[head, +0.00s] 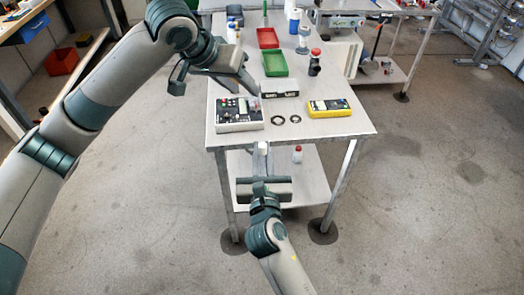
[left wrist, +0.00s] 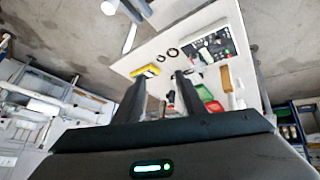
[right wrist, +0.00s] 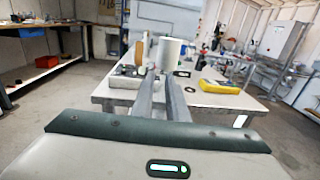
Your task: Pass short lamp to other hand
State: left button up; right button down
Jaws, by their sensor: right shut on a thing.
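The short lamp appears as a white cylinder (right wrist: 170,54) at the fingertips of my right gripper (right wrist: 160,82) in the right wrist view. That gripper is shut on it. In the head view my right gripper (head: 263,160) reaches forward at the table's front edge, and only a small pale part of the lamp (head: 263,147) shows. My left gripper (head: 238,78) is above the table's left side, farther back and apart from the lamp. Its fingers (left wrist: 160,95) are spread and empty in the left wrist view.
On the table (head: 345,128) are a control box (head: 238,118), a yellow multimeter (head: 329,107), two dark rings (head: 287,119), a black case (head: 280,88), a green tray (head: 275,63) and a red tray (head: 268,38).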

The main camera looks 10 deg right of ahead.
pick_arm(q)
jog(key=w+a+f+n+t+y, duration=0.1)
jog(key=w+a+f+n+t, duration=0.15)
jog(key=w+a+f, duration=1.3)
jog(key=s+a+f+n+y, duration=0.15)
jog(key=s+f, duration=0.25)
jog(key=f, duration=0.8)
jog(key=s+a+f+g, duration=0.1)
jog(key=s+a+f, duration=0.2)
jog(key=f, duration=0.8)
jog(key=s+a+f+n+y, duration=0.1)
jog(key=s+a+f, duration=0.25)
jog(key=f, duration=0.85)
jog(key=s+a+f+g+y, duration=0.1)
jog(key=s+a+f, duration=0.1)
jog(key=s+f, duration=1.15)
jog(key=s+a+f+g, duration=0.2)
jog(key=s+f, duration=0.9)
jog(key=s, duration=0.5)
jog(key=s+f, duration=0.3)
jog(key=s, duration=0.8)
jog(key=s+f+m+g, duration=0.1)
jog(key=s+f, duration=0.1)
jog(key=s, duration=0.9)
jog(key=s+f+g, duration=0.1)
jog(key=s+f, duration=0.2)
jog(key=s, duration=0.9)
jog(key=shift+f+m+y, duration=0.3)
jog(key=shift+y, duration=0.15)
jog(key=shift+w, duration=0.1)
